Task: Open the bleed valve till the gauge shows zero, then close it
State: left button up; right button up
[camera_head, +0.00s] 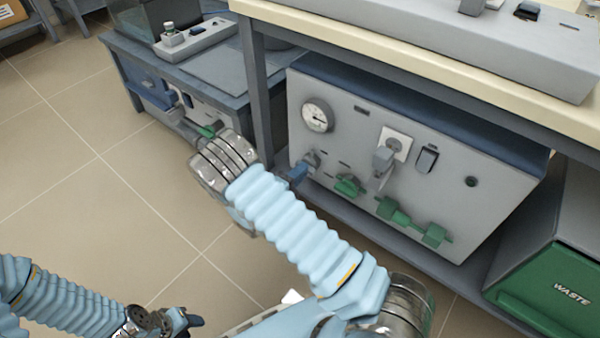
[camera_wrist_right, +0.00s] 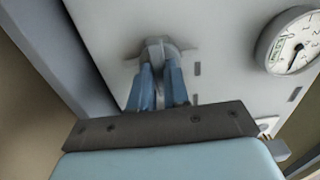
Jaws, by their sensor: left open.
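A grey cabinet (camera_head: 370,125) under the bench carries a round white gauge (camera_head: 318,115), also in the right wrist view (camera_wrist_right: 292,42). The needle is too small to read with certainty. Below the gauge is a small grey valve (camera_head: 312,158); its grey handle (camera_wrist_right: 155,50) shows between the blue fingertips in the wrist view. My right gripper (camera_head: 298,173) is at this valve, its fingers (camera_wrist_right: 160,88) close on both sides of the handle and seemingly touching it. No label shows that this is the bleed valve. My left gripper (camera_head: 192,322) is open and empty, low at the bottom left, away from the cabinet.
Green valves (camera_head: 350,185), (camera_head: 435,235) and a grey lever on a white plate (camera_head: 397,142) sit on the same panel. A green waste bin (camera_head: 550,290) stands at right. A table leg (camera_head: 257,95) is left of the cabinet. The floor at left is clear.

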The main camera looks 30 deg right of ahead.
grip_shut()
jog(key=shift+m, duration=0.3)
jog(key=shift+f+m+b, duration=0.1)
jog(key=shift+m+b, duration=0.35)
jog(key=shift+m, duration=8.15)
jog(key=o, duration=0.6)
grip_release()
